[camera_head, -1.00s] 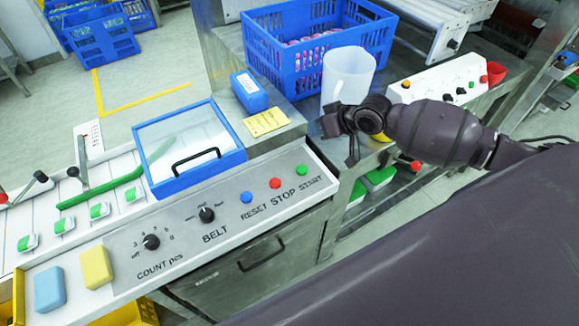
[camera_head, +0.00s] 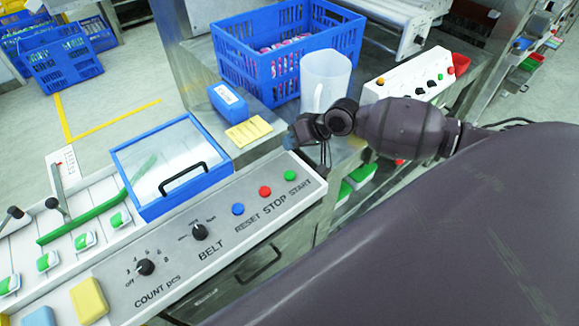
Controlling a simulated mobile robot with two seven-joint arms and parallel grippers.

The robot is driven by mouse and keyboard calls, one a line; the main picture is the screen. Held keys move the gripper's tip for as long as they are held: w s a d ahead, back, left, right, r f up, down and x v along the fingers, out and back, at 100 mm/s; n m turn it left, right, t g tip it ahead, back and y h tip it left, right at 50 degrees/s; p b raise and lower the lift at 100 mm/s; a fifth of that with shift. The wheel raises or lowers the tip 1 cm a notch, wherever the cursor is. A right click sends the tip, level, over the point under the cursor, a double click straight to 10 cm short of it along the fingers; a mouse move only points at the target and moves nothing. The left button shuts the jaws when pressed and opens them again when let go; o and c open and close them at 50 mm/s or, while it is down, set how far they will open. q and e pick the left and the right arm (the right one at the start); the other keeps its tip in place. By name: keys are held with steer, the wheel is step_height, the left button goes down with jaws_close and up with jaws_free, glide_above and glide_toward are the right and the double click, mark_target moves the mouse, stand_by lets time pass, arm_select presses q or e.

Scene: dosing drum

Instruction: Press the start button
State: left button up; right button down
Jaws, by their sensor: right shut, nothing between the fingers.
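The green start button (camera_head: 290,175) is on the white control panel (camera_head: 180,260), at its right end, with the printed word START below it. The red stop button (camera_head: 265,191) and the blue reset button (camera_head: 238,209) sit to its left. My right gripper (camera_head: 294,143) is shut and empty. It is above and behind the panel's right end, close to the green button but apart from it in the picture; its fingertips are partly hidden. My left gripper is not in view.
Left of the buttons are the belt knob (camera_head: 200,232) and the count knob (camera_head: 146,267). A blue-framed clear lid (camera_head: 172,165) lies behind the panel. A yellow card (camera_head: 248,131), a blue box (camera_head: 228,101), a clear jug (camera_head: 325,80) and a blue crate (camera_head: 290,45) stand beyond.

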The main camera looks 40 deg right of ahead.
steer(key=shift+f, duration=1.15)
steer(key=b, duration=0.4)
glide_above(291, 173)
step_height(291, 173, down, 5)
steer(key=shift+r, duration=0.2)
steer(key=shift+f+b, duration=0.45)
steer(key=shift+f, duration=0.5)
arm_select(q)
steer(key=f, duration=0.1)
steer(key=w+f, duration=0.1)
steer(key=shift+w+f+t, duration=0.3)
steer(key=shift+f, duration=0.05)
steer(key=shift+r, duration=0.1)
arm_select(e)
steer(key=shift+f, duration=0.15)
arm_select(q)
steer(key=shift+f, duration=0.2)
arm_select(e)
steer(key=shift+f, duration=0.3)
